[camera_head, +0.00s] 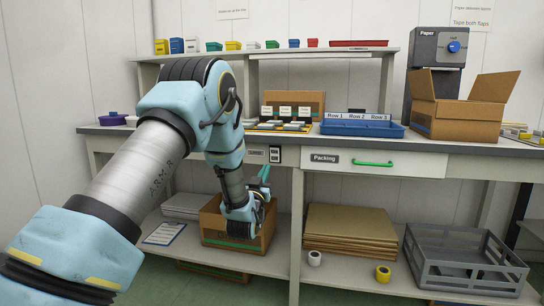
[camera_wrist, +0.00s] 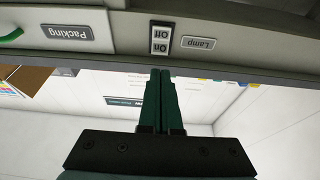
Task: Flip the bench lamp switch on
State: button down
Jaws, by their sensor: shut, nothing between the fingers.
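The lamp switch (camera_head: 275,154) is a small dark plate with pale parts on the bench's front edge, right of the "Lamp" label (camera_head: 255,152). In the wrist view, upside down, the switch (camera_wrist: 161,38) shows "On" and "Off" markings, with "On" nearer my fingers; the "Lamp" label (camera_wrist: 198,43) is beside it. I cannot tell which way it is set. My gripper (camera_head: 265,168) points up just below the switch in the head view. In the wrist view my gripper (camera_wrist: 161,71) is shut and empty, its tips short of the switch in the picture; contact is unclear.
The "Packing" drawer with green handle (camera_head: 373,163) is right of the switch. An open cardboard box (camera_head: 212,223) stands on the lower shelf beneath my gripper. A blue tray (camera_head: 363,129) and large open carton (camera_head: 457,120) stand on the bench top (camera_head: 300,133).

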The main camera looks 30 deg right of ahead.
aim_at(274, 150)
jog(key=x, duration=1)
jog(key=shift+w+d+r+g+y+p, duration=0.15)
jog(key=shift+r+g+y+p, duration=0.15)
jog(key=shift+r+p, duration=0.3)
jog(key=shift+f, duration=0.5)
jog(key=shift+b, duration=0.3)
